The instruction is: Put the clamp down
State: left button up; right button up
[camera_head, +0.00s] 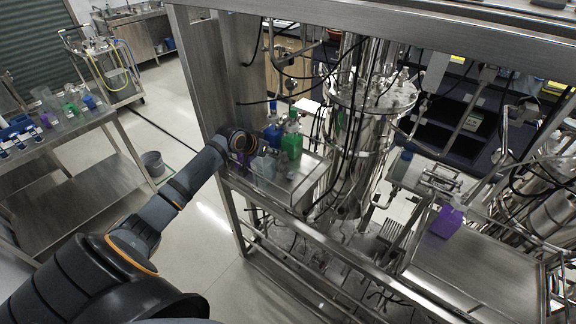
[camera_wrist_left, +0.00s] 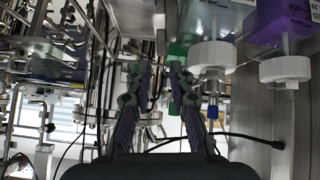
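My left arm reaches in from the left in the head view. Its wrist end (camera_head: 240,145) is beside the bottles on the steel shelf, and the fingers are hidden there. In the left wrist view my left gripper (camera_wrist_left: 159,75) shows two dark fingers with a gap between them. I see nothing clearly held in the gap; steel pipework shows behind it. I cannot make out the clamp in either view. My right gripper is not in view.
A green bottle (camera_head: 292,143) and clear bottles stand on the shelf near my wrist. A steel vessel (camera_head: 362,130) with hoses stands to the right. A side table (camera_head: 80,125) is at left.

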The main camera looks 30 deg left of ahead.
aim_at(284, 153)
pick_arm(q)
jog(key=x, duration=0.2)
jog(key=p+x, duration=0.1)
jog(key=x, duration=0.1)
jog(key=p+x, duration=0.1)
jog(key=x, duration=0.1)
jog(key=shift+w+a+r, duration=0.1)
jog(key=shift+w, duration=0.55)
jog(key=shift+w+f, duration=0.25)
jog(key=shift+f, duration=0.1)
jog(key=shift+s, duration=0.1)
jog(key=shift+c, duration=0.3)
grip_shut()
jog(key=shift+r, duration=0.1)
